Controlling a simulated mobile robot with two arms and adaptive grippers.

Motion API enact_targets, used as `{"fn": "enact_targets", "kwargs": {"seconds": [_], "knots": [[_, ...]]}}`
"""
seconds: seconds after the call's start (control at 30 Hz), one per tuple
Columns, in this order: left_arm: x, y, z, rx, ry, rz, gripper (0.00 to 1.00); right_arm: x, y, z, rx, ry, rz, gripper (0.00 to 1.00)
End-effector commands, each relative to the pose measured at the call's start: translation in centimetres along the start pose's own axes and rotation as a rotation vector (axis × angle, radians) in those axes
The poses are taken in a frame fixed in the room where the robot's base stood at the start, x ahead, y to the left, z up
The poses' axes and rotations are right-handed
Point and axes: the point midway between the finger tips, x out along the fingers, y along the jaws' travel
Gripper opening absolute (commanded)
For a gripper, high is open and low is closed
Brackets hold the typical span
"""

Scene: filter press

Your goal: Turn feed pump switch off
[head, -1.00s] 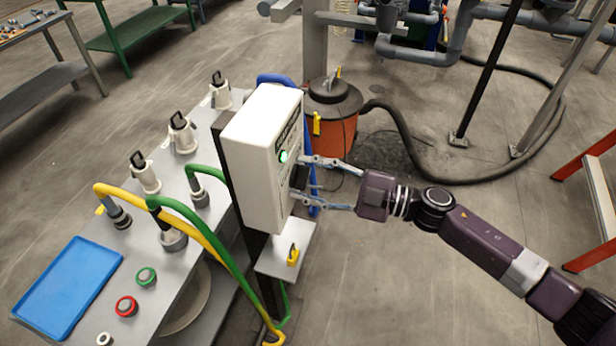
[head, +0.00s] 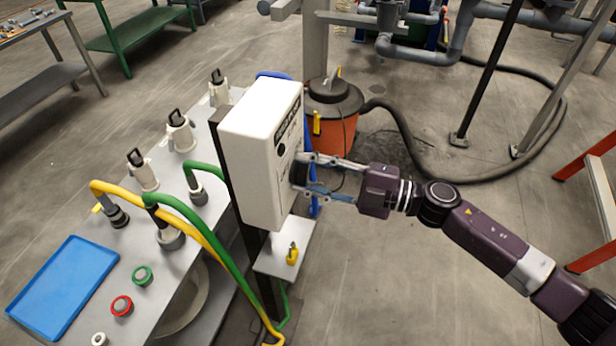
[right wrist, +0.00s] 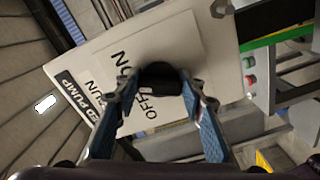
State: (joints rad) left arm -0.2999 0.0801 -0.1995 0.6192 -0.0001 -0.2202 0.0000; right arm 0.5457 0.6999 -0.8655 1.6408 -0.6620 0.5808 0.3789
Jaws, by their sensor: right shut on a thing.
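The white control box (head: 258,160) stands on a dark post at the side of the bench. Its face carries a round lamp (head: 282,150), which looks dark. The black feed pump switch knob (right wrist: 160,78) sits on a pale plate (right wrist: 190,42) lettered with OFF and a word ending in N. A small white mark shows on the knob's near side, by the OFF lettering. My right gripper (head: 304,174) is shut on the knob, its blue-grey fingers on either side in the right wrist view (right wrist: 160,92). My left gripper is not in view.
Yellow (head: 205,240) and green (head: 219,263) hoses arch close to the box. A small shelf (head: 270,262) with a yellow-handled valve sits below it. An orange drum (head: 335,115) stands behind.

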Motion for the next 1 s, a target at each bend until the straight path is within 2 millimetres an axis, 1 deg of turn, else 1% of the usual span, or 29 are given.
{"fn": "enact_targets", "kwargs": {"seconds": [0.03,0.47,1.0], "knots": [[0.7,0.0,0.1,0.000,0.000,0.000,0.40,0.0,-0.3,0.1,-0.047,0.001,0.000,0.13],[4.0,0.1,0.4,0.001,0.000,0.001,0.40,0.0,-0.1,0.1,-0.458,-0.001,0.000,0.13],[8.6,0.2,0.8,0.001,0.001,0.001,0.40,0.0,-0.1,0.0,-0.956,0.000,-0.001,0.13]]}}
